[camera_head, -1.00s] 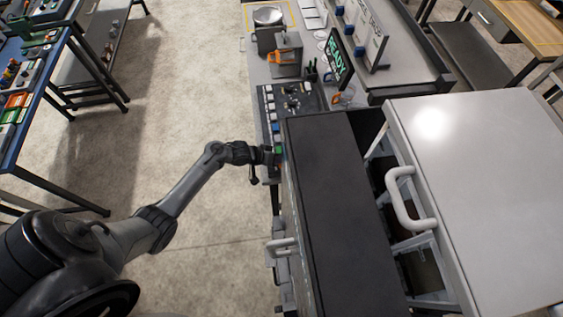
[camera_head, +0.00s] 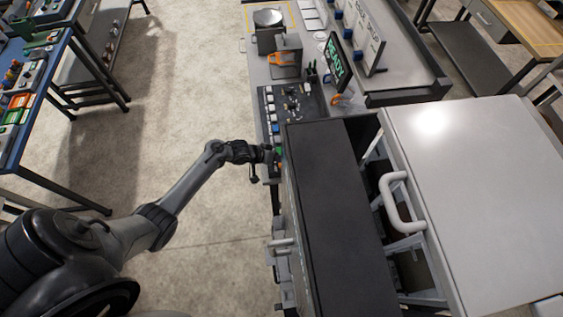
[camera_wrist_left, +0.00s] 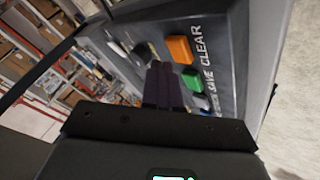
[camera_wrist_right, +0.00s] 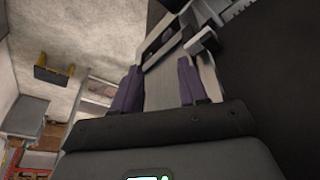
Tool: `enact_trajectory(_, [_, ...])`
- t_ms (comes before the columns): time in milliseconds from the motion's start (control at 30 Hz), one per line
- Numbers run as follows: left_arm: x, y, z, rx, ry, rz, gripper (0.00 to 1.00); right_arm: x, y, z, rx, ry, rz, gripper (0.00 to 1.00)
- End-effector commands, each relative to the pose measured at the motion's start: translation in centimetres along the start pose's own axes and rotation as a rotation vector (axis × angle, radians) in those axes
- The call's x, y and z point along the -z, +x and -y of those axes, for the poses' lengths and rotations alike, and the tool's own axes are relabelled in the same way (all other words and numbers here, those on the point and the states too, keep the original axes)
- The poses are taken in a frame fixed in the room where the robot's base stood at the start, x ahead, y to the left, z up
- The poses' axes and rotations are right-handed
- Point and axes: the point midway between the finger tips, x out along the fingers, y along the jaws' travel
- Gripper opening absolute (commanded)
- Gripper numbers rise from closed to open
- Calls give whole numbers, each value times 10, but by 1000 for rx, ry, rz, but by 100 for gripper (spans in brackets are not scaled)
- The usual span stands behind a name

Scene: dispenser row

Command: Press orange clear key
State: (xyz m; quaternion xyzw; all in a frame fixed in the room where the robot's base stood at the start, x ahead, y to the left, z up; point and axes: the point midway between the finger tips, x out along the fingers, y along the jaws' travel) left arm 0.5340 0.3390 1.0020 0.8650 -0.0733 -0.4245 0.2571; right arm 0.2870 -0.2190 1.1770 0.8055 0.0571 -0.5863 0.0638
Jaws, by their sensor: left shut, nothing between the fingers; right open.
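The orange key (camera_wrist_left: 180,48) sits on a dark key panel (camera_wrist_left: 228,70), beside the printed word CLEAR. A green key (camera_wrist_left: 191,79) is beside it, by the word SAVE. My left gripper (camera_wrist_left: 163,66) is shut and empty, its fingertips close to the panel, to the left of the orange and green keys in the left wrist view. I cannot tell whether it touches anything. In the head view the left gripper (camera_head: 272,154) is at the near end of the panel; the orange key is hard to make out there. My right gripper (camera_wrist_right: 158,66) is open and empty.
A dark-topped cabinet (camera_head: 325,190) stands right beside the left gripper. A light cabinet with a white handle (camera_head: 392,203) is farther right. A READY screen (camera_head: 336,60) and an orange-handled machine (camera_head: 284,57) stand behind. The floor (camera_head: 185,110) to the left is open.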

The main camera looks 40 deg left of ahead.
Motion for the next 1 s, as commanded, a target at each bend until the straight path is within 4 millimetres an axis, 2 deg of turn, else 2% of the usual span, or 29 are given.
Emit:
enact_trajectory(267, [3, -4, -3, 0, 0, 0, 0, 2, -6, 1, 5, 6, -1, 43])
enact_trajectory(800, [25, -35, -25, 0, 0, 1, 0, 17, -51, -1, 3, 3, -1, 43])
enact_trajectory(1000, [25, -35, -25, 0, 0, 0, 0, 17, -52, -3, -2, -3, 0, 43])
